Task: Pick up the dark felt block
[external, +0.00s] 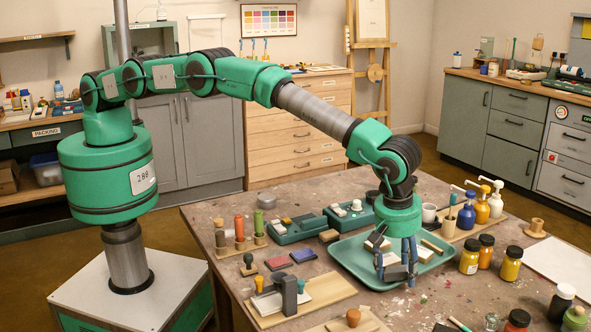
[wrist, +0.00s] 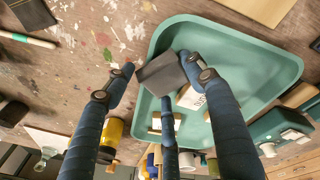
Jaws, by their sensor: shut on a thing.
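The dark felt block (wrist: 162,74) is a small dark grey block between the fingertips of my gripper (wrist: 157,66) in the wrist view. My gripper is shut on it, over the near side of the green tray (wrist: 285,62). In the external view my gripper (external: 396,266) points down at the tray (external: 348,262), and the block (external: 396,273) shows partly between the blue fingers. I cannot tell whether the block still touches the tray.
Pale blocks (external: 432,246) lie in the tray close to my fingers. Pigment jars (external: 469,257) and pump bottles (external: 482,207) stand to the right. A wooden board (external: 320,293) with a grey stand is at the front left. Green boxes (external: 297,231) are behind the tray.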

